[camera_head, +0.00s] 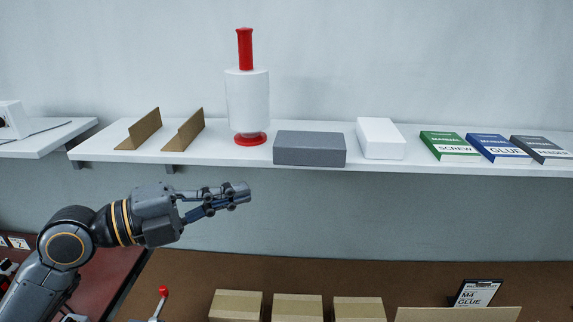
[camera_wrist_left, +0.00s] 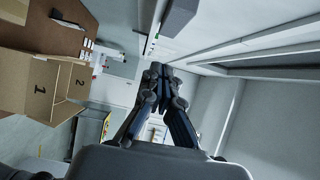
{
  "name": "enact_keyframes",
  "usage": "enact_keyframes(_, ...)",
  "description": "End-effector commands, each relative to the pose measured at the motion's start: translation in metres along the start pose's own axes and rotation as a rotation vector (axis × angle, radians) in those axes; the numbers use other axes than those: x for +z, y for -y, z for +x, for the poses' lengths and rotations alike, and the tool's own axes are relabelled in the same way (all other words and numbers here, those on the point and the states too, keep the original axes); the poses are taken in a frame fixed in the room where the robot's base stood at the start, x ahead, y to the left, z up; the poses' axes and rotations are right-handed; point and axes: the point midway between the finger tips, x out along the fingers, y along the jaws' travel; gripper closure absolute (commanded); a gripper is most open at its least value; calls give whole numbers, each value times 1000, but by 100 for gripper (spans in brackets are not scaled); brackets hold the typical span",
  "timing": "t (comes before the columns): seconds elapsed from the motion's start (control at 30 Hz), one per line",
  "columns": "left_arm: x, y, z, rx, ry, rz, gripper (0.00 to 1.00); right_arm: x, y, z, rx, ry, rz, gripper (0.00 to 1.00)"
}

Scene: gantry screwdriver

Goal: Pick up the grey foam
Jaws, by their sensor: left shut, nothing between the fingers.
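The grey foam (camera_head: 310,149) is a dark grey block lying on the white wall shelf, near its front edge. My left gripper (camera_head: 243,193) is below the shelf, to the left of the foam and apart from it. It points to the right and its fingers are shut with nothing in them. In the left wrist view the shut fingers (camera_wrist_left: 160,72) meet in the middle. A dark grey block at the top of that view (camera_wrist_left: 178,15) may be the foam; I cannot tell for sure. My right gripper is not in view.
On the shelf (camera_head: 225,155), a red-and-white roll holder (camera_head: 247,100) stands left of the foam and a white block (camera_head: 380,138) right of it. Cardboard brackets (camera_head: 184,130) stand further left, manuals (camera_head: 449,146) further right. Cardboard boxes (camera_head: 297,307) stand below.

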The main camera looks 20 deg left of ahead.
Motion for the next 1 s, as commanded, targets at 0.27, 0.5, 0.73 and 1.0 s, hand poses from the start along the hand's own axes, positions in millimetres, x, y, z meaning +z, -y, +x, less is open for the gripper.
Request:
enact_keyframes(0.27, 0, 8, 41, -6, -1, -4, 100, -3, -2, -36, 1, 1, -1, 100)
enact_keyframes(0.5, -1, 7, 84, -4, -3, -3, 100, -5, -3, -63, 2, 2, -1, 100)
enact_keyframes(0.73, 22, 4, 103, -2, 1, -1, 100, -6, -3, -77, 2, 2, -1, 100)
enact_keyframes(1.0, 28, 1, 109, -1, 0, 2, 100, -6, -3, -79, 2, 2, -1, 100)
